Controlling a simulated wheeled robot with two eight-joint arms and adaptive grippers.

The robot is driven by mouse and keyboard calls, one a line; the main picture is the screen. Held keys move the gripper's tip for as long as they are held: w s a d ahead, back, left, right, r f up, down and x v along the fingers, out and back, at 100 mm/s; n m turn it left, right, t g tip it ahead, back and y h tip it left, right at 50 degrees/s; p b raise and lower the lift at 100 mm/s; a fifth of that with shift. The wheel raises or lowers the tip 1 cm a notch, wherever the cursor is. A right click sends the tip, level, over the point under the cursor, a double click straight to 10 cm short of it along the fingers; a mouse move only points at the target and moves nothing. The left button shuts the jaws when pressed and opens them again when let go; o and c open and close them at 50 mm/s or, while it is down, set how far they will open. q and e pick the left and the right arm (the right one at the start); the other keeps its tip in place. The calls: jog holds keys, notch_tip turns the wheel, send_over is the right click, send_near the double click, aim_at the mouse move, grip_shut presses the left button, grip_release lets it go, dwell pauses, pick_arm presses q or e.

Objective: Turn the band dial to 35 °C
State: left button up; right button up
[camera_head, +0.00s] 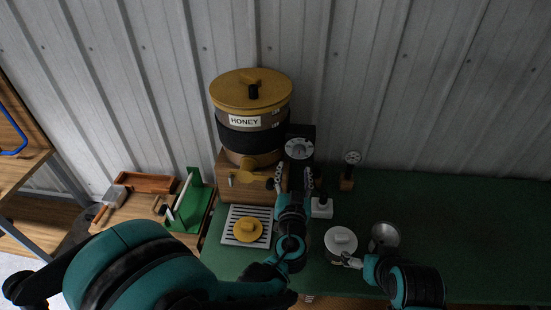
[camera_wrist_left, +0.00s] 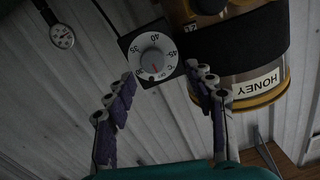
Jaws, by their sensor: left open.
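The band dial (camera_head: 299,148) is a pale round knob on a black square plate, beside the honey tank (camera_head: 226,132) with its dark band. In the left wrist view the dial (camera_wrist_left: 154,55) shows numbers including 35 and 40, and a small red mark near its lower edge. My left gripper (camera_head: 295,178) is open in front of the dial. In the left wrist view its two fingers (camera_wrist_left: 160,76) stand apart, with the dial beyond and between the tips, apparently untouched. My right gripper (camera_head: 352,262) is by a white lidded tin (camera_head: 341,240); its jaws are too small to read.
A wooden box (camera_head: 238,190) bears the tank. A small gauge (camera_head: 352,158) stands right of the dial. A white slatted tray (camera_head: 232,238) holds a yellow lid (camera_head: 248,229). A metal funnel-like cup (camera_head: 385,236) is near my right arm. The green table's right side (camera_head: 480,230) is clear.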

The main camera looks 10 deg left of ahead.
aim_at(299, 154)
pick_arm(q)
jog(key=shift+t+h, duration=0.3)
jog(key=w, duration=0.5)
jog(key=w+d+b, duration=0.1)
jog(key=w, duration=0.1)
jog(key=shift+w, duration=0.25)
jog(key=c, duration=1.1)
